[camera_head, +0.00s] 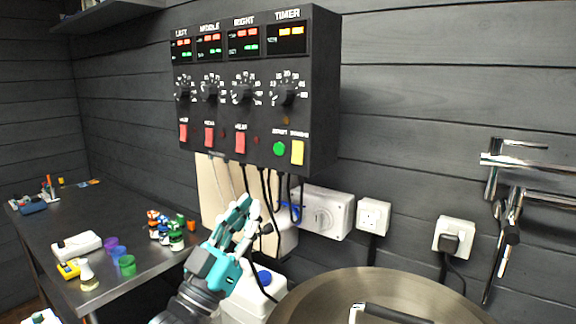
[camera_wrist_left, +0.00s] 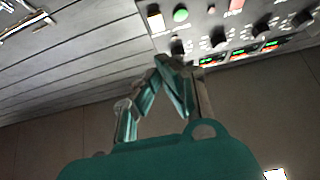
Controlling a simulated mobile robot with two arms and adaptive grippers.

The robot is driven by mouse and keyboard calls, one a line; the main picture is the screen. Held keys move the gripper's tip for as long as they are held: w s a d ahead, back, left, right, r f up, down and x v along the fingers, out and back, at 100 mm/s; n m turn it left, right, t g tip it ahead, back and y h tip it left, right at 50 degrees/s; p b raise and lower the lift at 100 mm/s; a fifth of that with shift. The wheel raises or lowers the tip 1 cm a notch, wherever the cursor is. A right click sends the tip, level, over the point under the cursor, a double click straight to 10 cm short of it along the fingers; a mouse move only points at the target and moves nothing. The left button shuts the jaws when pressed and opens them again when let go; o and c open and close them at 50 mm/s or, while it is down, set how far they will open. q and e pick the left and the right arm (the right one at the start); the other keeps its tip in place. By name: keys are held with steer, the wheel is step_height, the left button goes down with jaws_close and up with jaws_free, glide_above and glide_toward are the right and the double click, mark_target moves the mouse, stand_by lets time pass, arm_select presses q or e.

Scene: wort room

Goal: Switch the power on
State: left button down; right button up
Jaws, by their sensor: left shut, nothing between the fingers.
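A black control box (camera_head: 256,95) hangs on the wall in the head view, with lit red, green and orange displays, dials, red switches (camera_head: 209,137), a green button (camera_head: 279,148) and a yellow switch (camera_head: 297,152). Below it a white wall box (camera_head: 324,212) carries a round rotary knob, partly shaded. My teal left gripper (camera_head: 247,212) is shut and empty, below the control box and to the left of the white box. In the left wrist view the gripper (camera_wrist_left: 168,62) has its fingertips together, with the control box (camera_wrist_left: 235,25) upside down beyond. My right gripper is not in view.
A white socket (camera_head: 373,216) and a plugged socket (camera_head: 453,237) are to the right. Black cables hang below the control box. A steel kettle lid (camera_head: 385,290) is at front right. A dark table (camera_head: 150,262) with bottles and cups is at left.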

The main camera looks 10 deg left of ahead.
arm_select(q)
steer(key=p, duration=0.4)
glide_toward(300, 146)
step_height(300, 146, up, 4)
steer(key=w, duration=0.1)
steer(key=w+d+p, duration=0.1)
steer(key=w+f, duration=0.1)
steer(key=shift+w+d, duration=0.15)
steer(key=shift+w, duration=0.2)
